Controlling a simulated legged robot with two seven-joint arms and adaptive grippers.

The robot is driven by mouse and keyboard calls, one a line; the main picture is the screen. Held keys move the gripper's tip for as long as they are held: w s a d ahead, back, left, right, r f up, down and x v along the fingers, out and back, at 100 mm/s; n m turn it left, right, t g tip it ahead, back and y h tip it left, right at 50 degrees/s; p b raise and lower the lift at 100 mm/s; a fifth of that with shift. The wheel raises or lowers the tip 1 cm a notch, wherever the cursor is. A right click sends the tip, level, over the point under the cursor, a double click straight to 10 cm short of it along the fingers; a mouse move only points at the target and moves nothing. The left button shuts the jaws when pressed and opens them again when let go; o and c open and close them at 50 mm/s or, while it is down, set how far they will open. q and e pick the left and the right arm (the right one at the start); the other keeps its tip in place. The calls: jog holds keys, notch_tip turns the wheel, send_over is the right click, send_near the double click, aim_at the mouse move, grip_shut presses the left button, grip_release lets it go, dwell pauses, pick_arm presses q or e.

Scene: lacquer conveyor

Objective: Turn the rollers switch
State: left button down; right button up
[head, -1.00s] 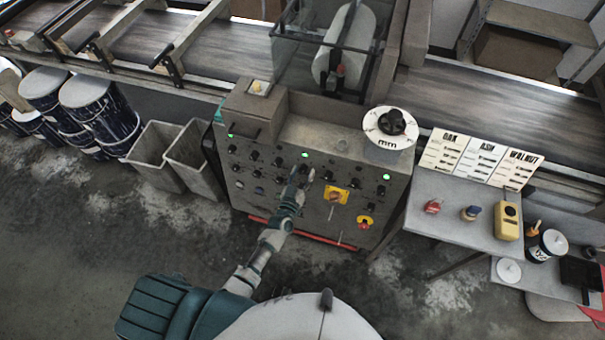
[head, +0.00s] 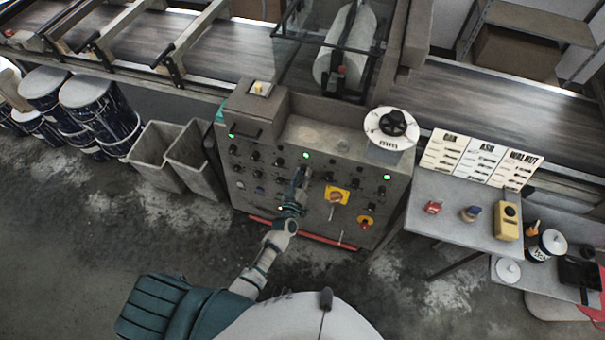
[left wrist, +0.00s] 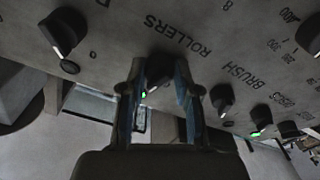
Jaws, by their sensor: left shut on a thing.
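The control panel (head: 305,128) is a grey box with rows of black knobs and several green lights. My left gripper (head: 300,178) is at the middle of its front. In the left wrist view the ROLLERS label (left wrist: 178,36) reads upside down. The dark rollers switch (left wrist: 160,58) sits by that label, between the two fingers of my left gripper (left wrist: 163,88). The gripper is shut on this knob, and the fingers hide part of it. A small green light (left wrist: 144,95) shows near the left finger. The knob's exact angle is hard to tell. My right gripper is not in view.
The BRUSH knob (left wrist: 222,98) is close beside the right finger. A yellow-plated switch (head: 336,196) and a red-and-yellow knob (head: 366,222) sit lower right on the panel. A side table (head: 450,192) stands to the right, grey bins (head: 155,155) to the left.

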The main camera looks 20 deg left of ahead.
pick_arm(q)
jog(key=n+y+p, duration=0.1)
jog(key=n, duration=0.5)
jog(key=shift+d+r, duration=0.1)
jog(key=shift+n+g+y, duration=0.3)
jog(key=shift+n+y, duration=0.1)
jog(key=shift+n, duration=1.2)
jog(key=shift+n+p, duration=0.3)
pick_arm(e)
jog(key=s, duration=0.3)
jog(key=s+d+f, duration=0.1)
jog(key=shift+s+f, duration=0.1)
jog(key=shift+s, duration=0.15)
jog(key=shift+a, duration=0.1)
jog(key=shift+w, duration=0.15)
pick_arm(q)
jog(key=c, duration=0.8)
grip_release()
jog(key=shift+c, duration=0.2)
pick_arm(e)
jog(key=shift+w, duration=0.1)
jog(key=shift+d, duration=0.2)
